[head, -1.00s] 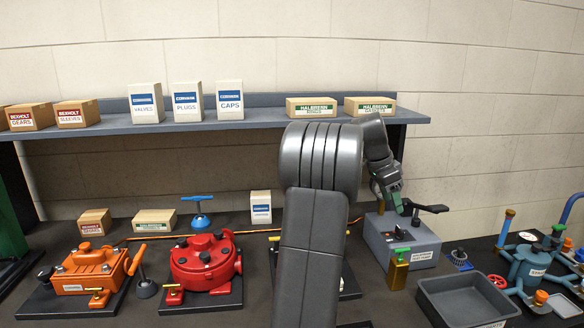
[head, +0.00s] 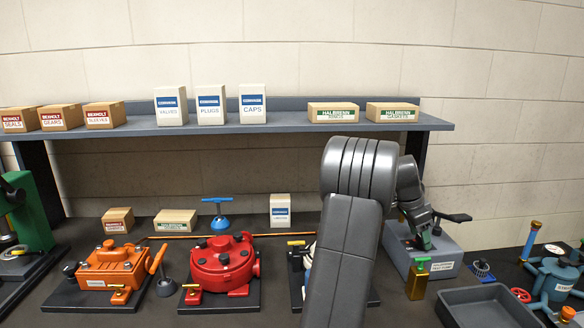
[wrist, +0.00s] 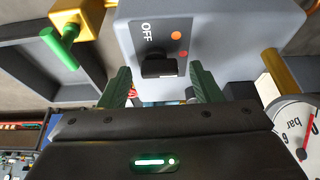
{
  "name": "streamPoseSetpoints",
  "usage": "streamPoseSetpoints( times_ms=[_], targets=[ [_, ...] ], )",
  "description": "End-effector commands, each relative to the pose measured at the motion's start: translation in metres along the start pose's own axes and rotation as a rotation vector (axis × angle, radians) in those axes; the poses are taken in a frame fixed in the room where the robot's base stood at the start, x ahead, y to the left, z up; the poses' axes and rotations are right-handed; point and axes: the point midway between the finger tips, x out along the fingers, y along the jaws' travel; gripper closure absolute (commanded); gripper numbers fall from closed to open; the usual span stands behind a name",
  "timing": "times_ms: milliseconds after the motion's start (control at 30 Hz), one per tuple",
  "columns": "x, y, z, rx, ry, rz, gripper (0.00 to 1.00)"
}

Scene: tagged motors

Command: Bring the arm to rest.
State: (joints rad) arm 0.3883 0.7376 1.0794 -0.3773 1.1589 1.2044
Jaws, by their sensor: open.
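My gripper (wrist: 161,88) is open and empty in the wrist view, its two dark green fingers pointing at the front of a grey box. This box (wrist: 215,25) has a black switch (wrist: 158,67) beside the word OFF, between the fingertips in the picture. I cannot tell whether the fingers touch it. In the head view my gripper (head: 424,240) is small and partly hidden, close to the grey box (head: 440,262) on the bench. My arm (head: 345,260) rises in front of the bench and bends over toward the box.
A grey tray (head: 480,293) and a brass padlock-like block (head: 417,284) stand near the box. A red motor (head: 222,262) and an orange one (head: 108,268) are on the left. A shelf (head: 290,122) with cartons runs behind. A gauge (wrist: 302,135) shows in the wrist view.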

Motion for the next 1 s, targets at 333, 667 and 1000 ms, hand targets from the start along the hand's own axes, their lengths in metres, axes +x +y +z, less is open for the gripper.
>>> streamPoseSetpoints(
  times_ms=[333, 667, 1000],
  targets=[
    [-0.025, -0.001, 0.0, 0.022, 0.002, 0.006, 0.42],
    [-0.092, -0.002, 0.0, 0.022, 0.001, 0.005, 0.42],
    [-0.117, -0.001, 0.0, 0.022, -0.002, 0.014, 0.42]
  ],
)
